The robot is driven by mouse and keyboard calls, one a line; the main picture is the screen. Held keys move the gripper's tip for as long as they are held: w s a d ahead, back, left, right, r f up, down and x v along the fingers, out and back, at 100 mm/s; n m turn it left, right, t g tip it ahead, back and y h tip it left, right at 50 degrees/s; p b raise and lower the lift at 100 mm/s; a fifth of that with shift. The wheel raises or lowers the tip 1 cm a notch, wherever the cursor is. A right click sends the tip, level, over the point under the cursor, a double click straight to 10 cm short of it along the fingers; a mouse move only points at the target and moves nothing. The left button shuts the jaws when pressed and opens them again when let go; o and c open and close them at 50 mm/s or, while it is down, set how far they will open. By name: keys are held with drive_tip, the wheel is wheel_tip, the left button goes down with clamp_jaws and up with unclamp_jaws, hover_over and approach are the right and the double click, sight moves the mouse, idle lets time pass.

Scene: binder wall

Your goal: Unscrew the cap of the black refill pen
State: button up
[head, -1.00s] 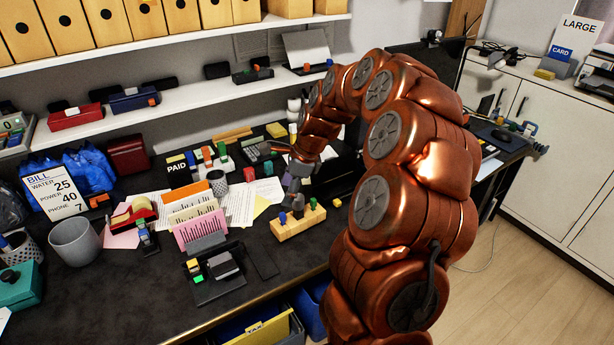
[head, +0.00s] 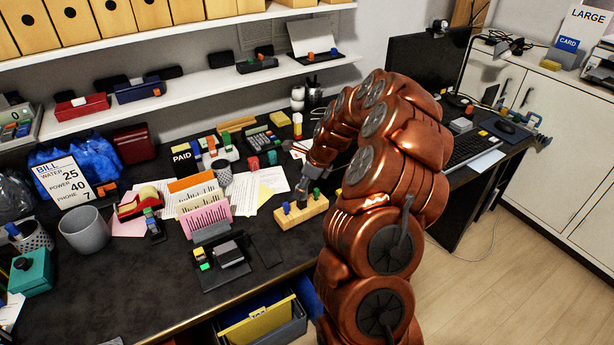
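A light wooden block (head: 290,219) stands on the dark desk, right of the pink paper holder. A blue-topped piece (head: 286,208) stands at its left end and a green-topped piece (head: 317,194) at its right end. My gripper (head: 302,197) points down at the middle of the block, between these two. A dark upright shape is under the fingertips, and I cannot tell whether it is the black refill pen or part of my gripper. The fingers are too small to show whether they are shut. No cap can be made out separately.
A pink and orange paper holder (head: 205,218) and a small black tray (head: 225,272) are left of the block. Loose papers lie behind it. A monitor (head: 430,62) and keyboard (head: 468,150) are at the right. Open drawers (head: 262,325) are below the desk's front edge.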

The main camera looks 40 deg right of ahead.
drive_tip(key=shift+w+a+f, duration=0.15)
drive_tip(key=shift+a+f, duration=0.05)
drive_tip(key=shift+f, duration=0.5)
clamp_jaws()
drive_tip(key=shift+f+n+b, duration=0.2)
drive_tip(key=shift+n+b, duration=0.5)
drive_tip(key=shift+b, duration=0.15)
drive_tip(key=shift+n+g+y+b, duration=0.3)
drive_tip(key=shift+n+g+b, duration=0.25)
drive_tip(key=shift+n, duration=0.25)
drive_tip(key=shift+r+n, duration=0.25)
drive_tip(key=shift+n, duration=0.25)
